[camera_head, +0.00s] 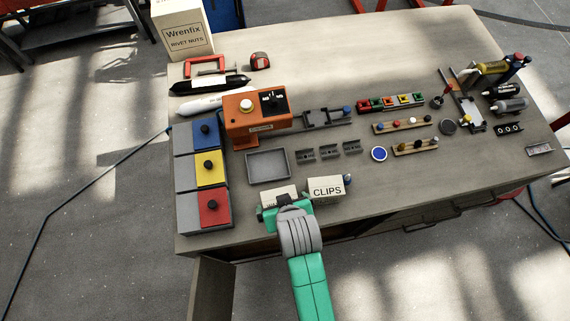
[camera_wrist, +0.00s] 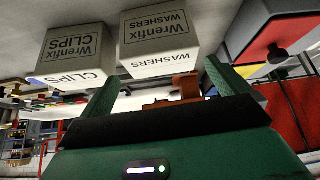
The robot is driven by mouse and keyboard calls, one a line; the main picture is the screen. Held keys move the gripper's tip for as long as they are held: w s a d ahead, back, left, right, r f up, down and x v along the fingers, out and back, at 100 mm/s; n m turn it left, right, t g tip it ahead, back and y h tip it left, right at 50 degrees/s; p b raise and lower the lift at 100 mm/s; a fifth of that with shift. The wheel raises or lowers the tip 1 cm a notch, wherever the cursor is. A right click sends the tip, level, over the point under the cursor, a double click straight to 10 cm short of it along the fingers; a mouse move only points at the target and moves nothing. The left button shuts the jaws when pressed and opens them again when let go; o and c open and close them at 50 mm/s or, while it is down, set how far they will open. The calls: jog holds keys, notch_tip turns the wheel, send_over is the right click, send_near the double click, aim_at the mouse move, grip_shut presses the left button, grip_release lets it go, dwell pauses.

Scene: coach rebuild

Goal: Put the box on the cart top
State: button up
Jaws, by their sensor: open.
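Two small white boxes stand side by side near the bench's front edge. The CLIPS box (camera_head: 326,190) is on the right in the head view; in the wrist view (camera_wrist: 72,55) it is on the left. The WASHERS box (camera_head: 278,194) is partly hidden by my gripper (camera_head: 286,205) in the head view. In the wrist view the WASHERS box (camera_wrist: 159,45) lies ahead, roughly between my open fingers (camera_wrist: 160,76). I cannot tell whether they touch it. A larger white RIVET NUTS box (camera_head: 183,32) stands at the back left. I cannot identify a cart top.
The bench (camera_head: 350,45) has bare room at the back and front right. An orange machine (camera_head: 256,115) and a grey tray (camera_head: 268,165) sit behind the boxes. Blue, yellow and red lidded bins (camera_head: 208,168) stand left. Several small parts and tools lie right.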

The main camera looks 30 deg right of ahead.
jog(key=v, duration=0.5)
jog(key=shift+s+r, duration=0.2)
jog(key=shift+r, duration=0.1)
jog(key=w+a+r+n+t, duration=0.1)
jog(key=w+r+t, duration=0.3)
jog(key=r, duration=0.7)
jog(key=w+a+r+t, duration=0.25)
jog(key=w+r, duration=0.25)
jog(key=r, duration=0.7)
jog(key=w+a+r+n+t, duration=0.1)
jog(key=w+r+t, duration=0.35)
jog(key=r, duration=0.65)
jog(key=s+a+r+t, duration=0.2)
jog(key=r, duration=0.6)
jog(key=s+a+r+t+y, duration=0.1)
jog(key=s+a+r+t, duration=0.1)
jog(key=r, duration=0.7)
jog(key=s+a+r+n+t, duration=0.1)
jog(key=s+a+r+t, duration=0.2)
jog(key=r, duration=0.5)
jog(key=shift+s+r+t+y, duration=0.2)
jog(key=shift+t+y, duration=0.1)
jog(key=shift+y, duration=0.1)
jog(key=shift+d+f, duration=0.1)
